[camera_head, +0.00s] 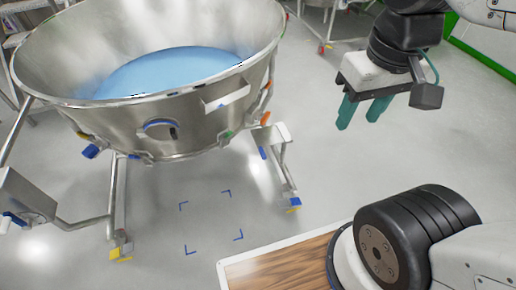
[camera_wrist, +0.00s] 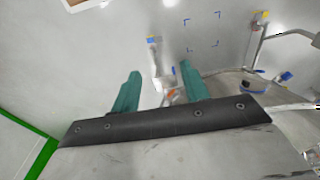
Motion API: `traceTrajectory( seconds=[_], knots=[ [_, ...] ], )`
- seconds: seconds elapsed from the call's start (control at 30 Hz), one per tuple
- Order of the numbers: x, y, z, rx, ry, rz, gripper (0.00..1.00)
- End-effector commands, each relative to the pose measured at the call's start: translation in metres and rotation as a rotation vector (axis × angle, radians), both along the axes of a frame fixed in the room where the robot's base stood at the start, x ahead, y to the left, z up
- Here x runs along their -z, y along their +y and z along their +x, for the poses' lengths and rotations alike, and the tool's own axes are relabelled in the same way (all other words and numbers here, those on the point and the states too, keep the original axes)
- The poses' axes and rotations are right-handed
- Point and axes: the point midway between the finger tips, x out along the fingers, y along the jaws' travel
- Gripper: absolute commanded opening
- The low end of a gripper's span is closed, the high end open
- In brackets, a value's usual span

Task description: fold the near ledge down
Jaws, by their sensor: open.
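A large steel bowl (camera_head: 190,118) with blue material (camera_head: 165,72) inside stands at the upper left on a legged frame. A small pale rectangular ledge (camera_head: 227,99) juts out from the near side of its wall, just below the rim. It looks raised, sticking outward. I cannot make it out surely in the wrist view. My gripper (camera_head: 360,118), with two teal fingers, is open and empty. It hangs to the right of the bowl, well apart from the ledge. The fingers also show spread in the wrist view (camera_wrist: 160,72).
A blue-cornered floor marking (camera_head: 211,222) lies on open grey floor in front of the bowl. A frame leg (camera_head: 285,175) stands at the bowl's right. A wood-topped board (camera_head: 285,270) is at the bottom. Orange and blue fittings line the bowl's side.

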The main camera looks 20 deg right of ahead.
Motion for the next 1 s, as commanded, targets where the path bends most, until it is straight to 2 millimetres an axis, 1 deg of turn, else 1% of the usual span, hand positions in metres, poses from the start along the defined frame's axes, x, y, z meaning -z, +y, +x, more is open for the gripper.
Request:
traceTrajectory(
  seconds=[0.03,0.13,0.17,0.27,0.37,0.57,0.6,0.67,0.7,0.77,0.8,0.87,0.9,0.97,1.0],
  knots=[
    [0.006,0.0,0.002,-0.001,0.032,0.0,0.3],
    [0.021,0.001,0.009,-0.005,0.116,0.0,0.03],
    [0.026,0.001,0.012,-0.006,0.146,-0.001,0.0],
    [0.045,0.002,0.025,-0.009,0.24,0.0,0.0],
    [0.067,0.004,0.043,-0.011,0.296,0.001,0.0],
    [0.121,0.007,0.088,-0.015,0.34,0.003,0.0],
    [0.134,0.007,0.097,-0.016,0.343,0.003,0.0],
    [0.154,0.008,0.111,-0.017,0.341,0.004,0.0],
    [0.168,0.009,0.12,-0.018,0.338,0.005,0.0],
    [0.191,0.01,0.132,-0.019,0.332,0.005,0.0],
    [0.206,0.011,0.141,-0.019,0.324,0.006,0.0],
    [0.23,0.012,0.153,-0.019,0.311,0.006,0.0],
    [0.246,0.013,0.16,-0.019,0.3,0.006,0.0],
    [0.272,0.014,0.171,-0.02,0.28,0.007,0.0],
    [0.29,0.014,0.178,-0.02,0.266,0.007,0.0]
  ],
)
